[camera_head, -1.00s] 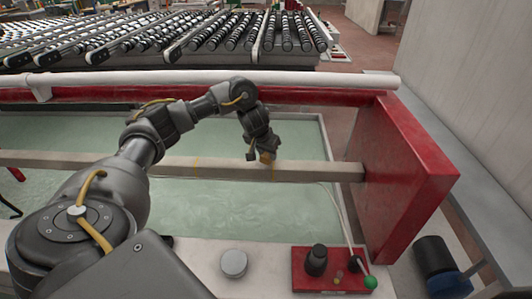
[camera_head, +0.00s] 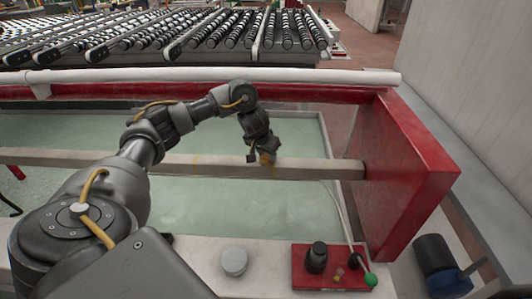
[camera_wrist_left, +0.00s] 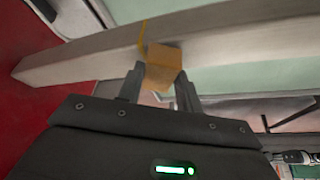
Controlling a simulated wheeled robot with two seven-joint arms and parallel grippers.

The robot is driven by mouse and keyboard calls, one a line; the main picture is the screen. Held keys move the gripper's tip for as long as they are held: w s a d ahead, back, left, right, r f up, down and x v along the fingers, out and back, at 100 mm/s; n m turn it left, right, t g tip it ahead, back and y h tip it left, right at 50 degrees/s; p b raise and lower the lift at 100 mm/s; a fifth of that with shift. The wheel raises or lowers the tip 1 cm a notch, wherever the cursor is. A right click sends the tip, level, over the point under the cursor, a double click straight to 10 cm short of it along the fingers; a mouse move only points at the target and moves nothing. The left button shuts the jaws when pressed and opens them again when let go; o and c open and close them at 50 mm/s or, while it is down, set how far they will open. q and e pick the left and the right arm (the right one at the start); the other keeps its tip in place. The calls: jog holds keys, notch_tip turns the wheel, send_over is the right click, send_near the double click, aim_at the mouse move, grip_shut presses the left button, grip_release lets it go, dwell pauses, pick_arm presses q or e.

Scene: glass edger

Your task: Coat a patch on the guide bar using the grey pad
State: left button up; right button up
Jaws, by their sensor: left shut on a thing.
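The guide bar (camera_head: 110,160) is a long pale beam running across above the green basin and meeting the red end plate at the right. Thin yellow marks show on it. My left gripper (camera_head: 259,157) is shut on a small tan-orange block (camera_wrist_left: 163,68), which I take for the pad, though it does not look grey. The block is at the bar (camera_wrist_left: 90,58) in both views, between two yellow marks or close to one. I cannot tell whether it touches the bar. The bar's face under the block is hidden. My right gripper is not in view.
A red end plate (camera_head: 412,165) stands at the right. On the front ledge are a round pale disc (camera_head: 233,261) and a red control box (camera_head: 313,268) with a black knob and green button. A white pipe (camera_head: 200,76) runs behind the bar.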

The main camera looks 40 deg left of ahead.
pick_arm(q)
jog(key=shift+f, duration=0.2)
jog(key=shift+a, duration=0.1)
jog(key=shift+s+a+r+p, duration=0.2)
jog(key=shift+s+a+p, duration=0.45)
jog(key=shift+a+p, duration=0.1)
jog(key=shift+s+a+f, duration=0.1)
jog(key=shift+s+a, duration=0.35)
jog(key=shift+a, duration=0.15)
jog(key=shift+p, duration=0.3)
jog(key=shift+s+a+p, duration=0.4)
jog(key=shift+s+a, duration=0.2)
jog(key=shift+a, duration=0.2)
jog(key=shift+s+a+f, duration=0.1)
jog(key=shift+s+a, duration=0.35)
jog(key=shift+a, duration=0.15)
jog(key=shift+s+a+f+p, duration=0.1)
jog(key=shift+s+a+p, duration=0.55)
jog(key=shift+s+a, duration=0.6)
